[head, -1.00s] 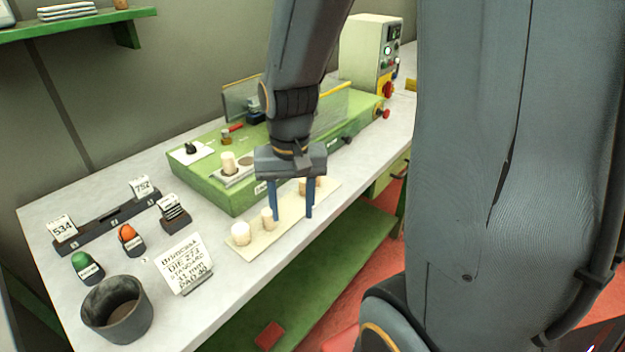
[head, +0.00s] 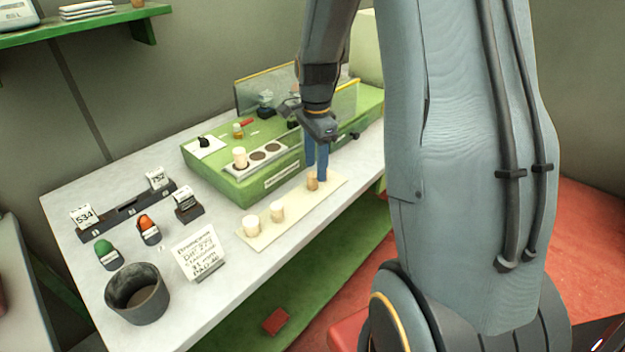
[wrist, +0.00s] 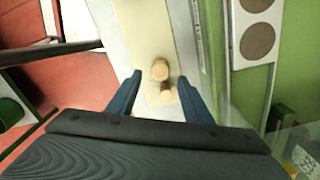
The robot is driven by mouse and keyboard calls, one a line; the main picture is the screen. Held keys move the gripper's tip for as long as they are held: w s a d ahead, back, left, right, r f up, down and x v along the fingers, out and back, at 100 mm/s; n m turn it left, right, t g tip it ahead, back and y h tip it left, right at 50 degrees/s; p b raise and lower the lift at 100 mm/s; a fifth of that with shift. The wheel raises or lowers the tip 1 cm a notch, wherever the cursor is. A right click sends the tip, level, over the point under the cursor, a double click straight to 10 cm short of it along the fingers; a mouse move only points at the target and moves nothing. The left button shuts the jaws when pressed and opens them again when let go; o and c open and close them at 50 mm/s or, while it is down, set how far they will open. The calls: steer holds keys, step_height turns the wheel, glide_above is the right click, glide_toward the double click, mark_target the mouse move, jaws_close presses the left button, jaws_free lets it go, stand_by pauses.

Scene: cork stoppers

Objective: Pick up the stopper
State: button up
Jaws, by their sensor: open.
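A tan cork stopper (head: 313,184) stands on the cream board (head: 296,208) at the bench's front edge. My gripper (head: 316,177) is over the board's far end, pointing down and open. In the wrist view, a cork stopper (wrist: 161,72) shows between the two fingertips of my gripper (wrist: 160,76), with a gap on each side. A smaller-looking cork piece (wrist: 167,95) shows just below it, near the right finger. Two paler stoppers stand at the board's near end, one (head: 251,226) nearer and one (head: 277,211) farther.
A green machine (head: 225,187) stands behind the board, with a pale stopper (head: 240,158) in its holed plate. The bench drops off beside the board.

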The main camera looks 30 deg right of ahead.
mark_target(313, 174)
steer(key=f, duration=0.1)
steer(key=f+p, duration=0.1)
steer(key=f, duration=0.1)
steer(key=shift+s+a+f, duration=0.1)
steer(key=shift+a+f, duration=0.05)
steer(key=shift+a, duration=0.25)
steer(key=shift+f, duration=0.6)
steer(key=c, duration=1.1)
